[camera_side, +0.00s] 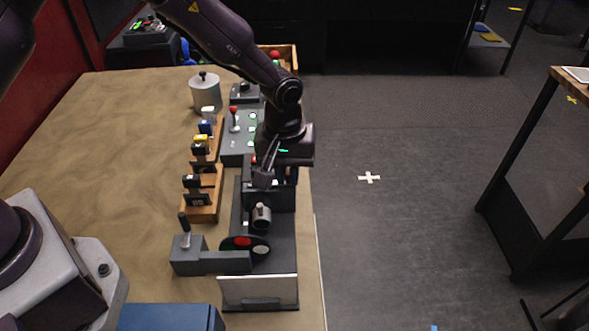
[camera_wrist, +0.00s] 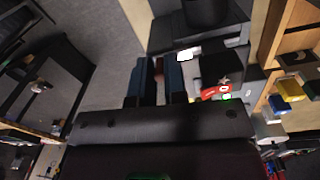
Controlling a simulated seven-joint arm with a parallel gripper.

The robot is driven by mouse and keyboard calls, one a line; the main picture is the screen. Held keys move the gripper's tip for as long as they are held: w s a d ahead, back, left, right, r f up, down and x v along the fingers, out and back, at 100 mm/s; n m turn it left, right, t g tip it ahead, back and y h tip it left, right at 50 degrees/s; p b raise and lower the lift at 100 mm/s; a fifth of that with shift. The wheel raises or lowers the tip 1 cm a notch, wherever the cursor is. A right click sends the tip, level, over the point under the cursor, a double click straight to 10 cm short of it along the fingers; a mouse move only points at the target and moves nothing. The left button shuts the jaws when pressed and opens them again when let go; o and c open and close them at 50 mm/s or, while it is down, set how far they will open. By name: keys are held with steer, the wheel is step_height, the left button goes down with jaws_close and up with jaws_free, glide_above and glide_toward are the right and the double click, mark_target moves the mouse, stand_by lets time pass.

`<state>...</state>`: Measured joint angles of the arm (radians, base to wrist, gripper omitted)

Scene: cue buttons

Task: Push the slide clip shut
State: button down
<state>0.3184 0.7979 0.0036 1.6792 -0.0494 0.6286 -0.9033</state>
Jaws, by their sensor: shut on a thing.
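My gripper (camera_side: 263,178) is over the dark machine (camera_side: 282,240) near the table's right edge, pointing down at its raised back block. In the wrist view its two dark blue fingers (camera_wrist: 161,78) are close together, shut on a small reddish-brown piece (camera_wrist: 160,66). I cannot tell whether this piece is the slide clip, as the fingers and arm hide most of it. A small cylinder with a pale knob (camera_side: 261,215) is on the machine in front of my gripper. A red button (camera_side: 242,241) and a pale grey button (camera_side: 261,250) are on a dark disc at the front.
A grey box with a black lever (camera_side: 184,240) stands left of the machine. Wooden racks with coloured blocks (camera_side: 201,205), a lidded pot (camera_side: 205,92) and a grey panel with a red-topped lever (camera_side: 235,125) stand farther back. The table's left part (camera_side: 120,140) is clear.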

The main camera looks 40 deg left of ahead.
steer(key=shift+s+a, duration=0.25)
steer(key=shift+s, duration=0.05)
steer(key=c, duration=1.1)
jaws_free()
steer(key=shift+c, duration=0.2)
steer(key=shift+w+d+r, duration=0.1)
steer(key=shift+w+d, duration=0.6)
steer(key=shift+w, duration=0.1)
step_height(320, 180, up, 13)
steer(key=s+a+r+m+t, duration=0.1)
steer(key=s+a+r+m, duration=0.3)
steer(key=s, duration=0.6)
steer(key=s+a+r+m+t, duration=0.1)
steer(key=s+a+r+m, duration=0.3)
steer(key=s+a+r, duration=0.2)
steer(key=shift+s+a+t, duration=0.4)
steer(key=shift+s+a, duration=0.95)
steer(key=shift+s, duration=0.5)
